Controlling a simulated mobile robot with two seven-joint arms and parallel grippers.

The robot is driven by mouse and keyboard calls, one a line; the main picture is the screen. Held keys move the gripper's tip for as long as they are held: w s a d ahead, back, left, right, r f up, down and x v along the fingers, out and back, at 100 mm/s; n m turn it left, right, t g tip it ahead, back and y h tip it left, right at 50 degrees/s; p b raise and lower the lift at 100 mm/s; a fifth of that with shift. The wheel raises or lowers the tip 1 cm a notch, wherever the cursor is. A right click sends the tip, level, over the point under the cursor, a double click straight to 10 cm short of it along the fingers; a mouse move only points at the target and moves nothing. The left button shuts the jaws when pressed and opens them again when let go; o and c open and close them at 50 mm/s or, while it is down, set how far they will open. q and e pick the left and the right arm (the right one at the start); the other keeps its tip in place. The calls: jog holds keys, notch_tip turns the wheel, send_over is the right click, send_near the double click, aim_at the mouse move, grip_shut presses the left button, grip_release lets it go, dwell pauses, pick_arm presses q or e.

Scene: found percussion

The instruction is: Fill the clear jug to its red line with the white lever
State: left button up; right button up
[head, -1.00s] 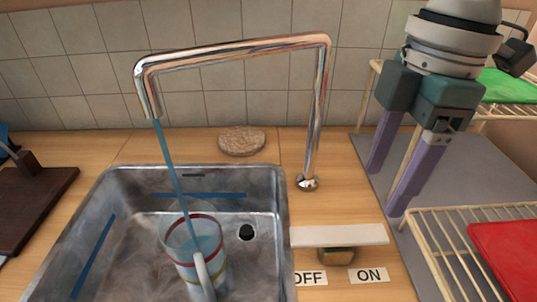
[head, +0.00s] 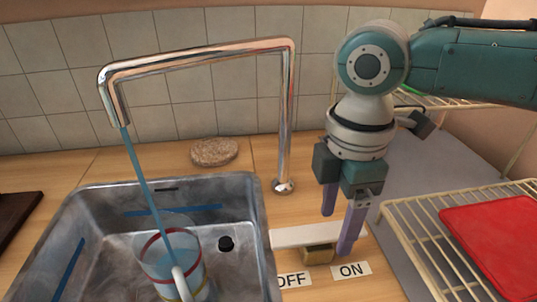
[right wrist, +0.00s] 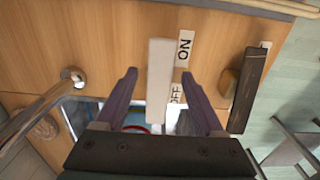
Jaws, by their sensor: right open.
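The clear jug (head: 203,268) stands in the sink under the tap, with a red line around its upper part and a yellow band lower down. Blue water runs from the copper-coloured tap (head: 115,100) into it. Water shows inside, but its exact level against the red line is hard to tell. The white lever (head: 300,236) sits on a brass base between the tap foot and the OFF and ON labels. My right gripper (head: 338,232) is open at the lever's right end. In the right wrist view the lever (right wrist: 159,75) lies between its spread purple fingers. My left gripper is out of view.
The metal sink (head: 85,205) fills the lower left. The OFF label (head: 293,281) and ON label (head: 351,270) lie in front of the lever. A brown sponge or stone (head: 214,152) is behind the sink. A wire rack with a red board (head: 495,240) stands at right.

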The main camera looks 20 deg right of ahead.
grip_shut()
jog(key=shift+a+r+h+p, duration=0.45)
jog(key=shift+h+p, duration=0.35)
jog(key=shift+p, duration=0.45)
jog(key=shift+w+a+g+h, duration=0.1)
jog(key=shift+g+h, duration=0.2)
jog(key=shift+h, duration=0.1)
jog(key=shift+f+h, duration=0.15)
jog(key=shift+h, duration=0.45)
grip_release()
